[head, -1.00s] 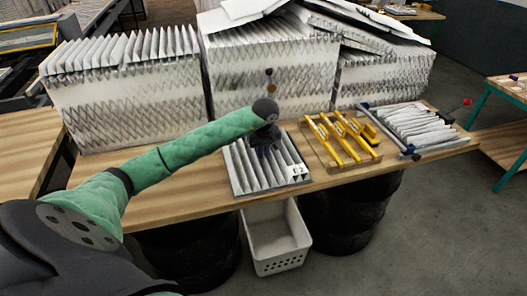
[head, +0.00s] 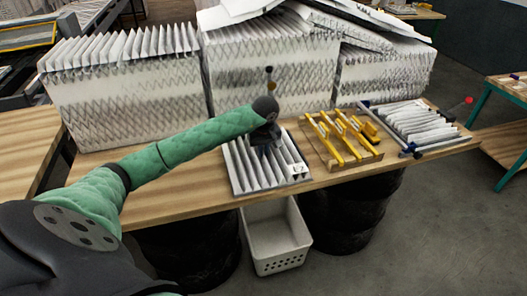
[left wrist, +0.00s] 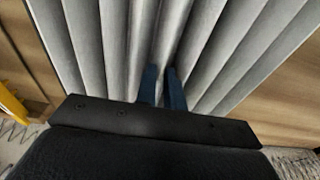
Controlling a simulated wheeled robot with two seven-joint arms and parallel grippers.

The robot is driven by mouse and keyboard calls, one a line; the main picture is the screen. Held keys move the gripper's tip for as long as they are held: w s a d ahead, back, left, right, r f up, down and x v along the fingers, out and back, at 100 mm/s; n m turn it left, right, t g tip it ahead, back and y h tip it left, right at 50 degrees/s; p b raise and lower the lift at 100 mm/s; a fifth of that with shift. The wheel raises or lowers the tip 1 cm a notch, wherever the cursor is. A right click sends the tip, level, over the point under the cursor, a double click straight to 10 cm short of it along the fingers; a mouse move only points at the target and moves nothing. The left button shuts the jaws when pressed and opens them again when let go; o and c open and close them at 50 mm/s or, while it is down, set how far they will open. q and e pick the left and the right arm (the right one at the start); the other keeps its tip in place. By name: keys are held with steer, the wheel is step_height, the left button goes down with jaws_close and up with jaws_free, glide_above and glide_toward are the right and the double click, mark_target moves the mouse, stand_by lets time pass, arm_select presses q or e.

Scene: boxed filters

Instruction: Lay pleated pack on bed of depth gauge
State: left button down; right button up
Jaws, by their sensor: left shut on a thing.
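The pleated pack (head: 245,172) is a grey-white folded filter with a small white label at its right corner, near the table's front edge. My left gripper (head: 268,147) is over its middle, pointing down. In the left wrist view, the two blue fingers (left wrist: 162,88) are close together on a fold of the pack (left wrist: 215,45). In the head view I cannot tell whether the pack is clear of the table. Right of it is a wooden board with yellow bars (head: 340,140), which looks like the depth gauge; its board shows between the bars. My right gripper is not in view.
Tall stacks of pleated filters (head: 125,100) line the back of the table (head: 170,200). Another pleated piece (head: 415,125) lies between blue-ended rails at right, with a red knob (head: 468,100) nearby. A white bin (head: 275,240) stands below the front edge.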

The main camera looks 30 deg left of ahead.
arm_select(q)
steer(key=c, duration=1.8)
jaws_free()
steer(key=shift+r, duration=0.1)
steer(key=shift+r, duration=2.15)
steer(key=o, duration=0.6)
steer(key=shift+c, duration=0.2)
